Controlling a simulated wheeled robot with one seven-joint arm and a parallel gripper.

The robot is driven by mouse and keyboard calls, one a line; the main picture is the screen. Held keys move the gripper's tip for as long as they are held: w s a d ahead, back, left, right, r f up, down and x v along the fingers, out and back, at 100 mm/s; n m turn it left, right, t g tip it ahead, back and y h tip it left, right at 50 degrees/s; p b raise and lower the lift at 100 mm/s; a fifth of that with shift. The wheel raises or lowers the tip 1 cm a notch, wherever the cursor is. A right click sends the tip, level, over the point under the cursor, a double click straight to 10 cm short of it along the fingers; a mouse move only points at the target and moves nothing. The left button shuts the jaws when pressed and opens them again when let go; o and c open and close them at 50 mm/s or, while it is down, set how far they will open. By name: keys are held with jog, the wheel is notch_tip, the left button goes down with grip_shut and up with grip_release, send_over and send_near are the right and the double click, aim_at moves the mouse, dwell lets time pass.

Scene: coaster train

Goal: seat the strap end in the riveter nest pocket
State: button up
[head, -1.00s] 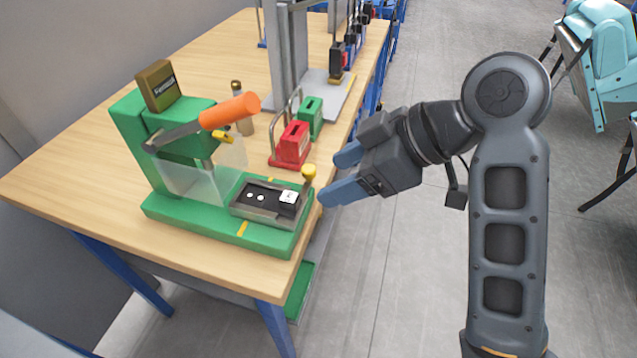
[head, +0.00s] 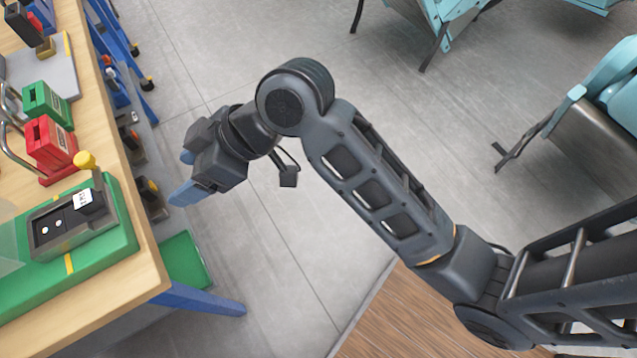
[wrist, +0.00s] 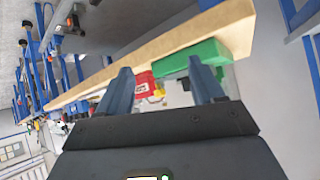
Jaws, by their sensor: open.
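The riveter's green base (head: 106,243) stands on the bench at the left edge of the head view. On it is a grey nest (head: 45,252) with a dark insert (head: 70,222) bearing pale dots and a white tag (head: 83,198). I cannot tell whether this insert is the strap end. My gripper (head: 184,178) is open, with nothing visible between its blue fingers, off the bench edge to the right of the nest. In the wrist view, my gripper (wrist: 160,68) points toward the bench and the green base (wrist: 212,52); the nest's pocket is not clear there.
A yellow knob (head: 85,160) rises beside the nest. A red box (head: 50,145) and a green box (head: 46,103) stand behind it. A green tray (head: 185,262) hangs below the bench top. Open floor lies right of the bench; teal chairs (head: 440,20) stand farther off.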

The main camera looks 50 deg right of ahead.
jog(key=s+d+f+m+t+h, duration=0.2)
jog(key=s+d+f+m, duration=0.15)
jog(key=s, duration=0.35)
jog(key=s+d+f+m+t+h, duration=0.2)
jog(key=s+d+f+m+h, duration=0.1)
jog(key=s+d, duration=0.3)
jog(key=s+d+r+t+h, duration=0.1)
jog(key=s+r+t, duration=0.1)
jog(key=s+r, duration=0.3)
jog(key=s+d+r+m+t+h, duration=0.1)
jog(key=s+r, duration=0.3)
jog(key=s, duration=0.8)
jog(key=shift+s+d+r+t, duration=0.15)
jog(key=shift+d+r+t, duration=0.15)
jog(key=shift+r+t, duration=0.1)
jog(key=shift+c, duration=0.2)
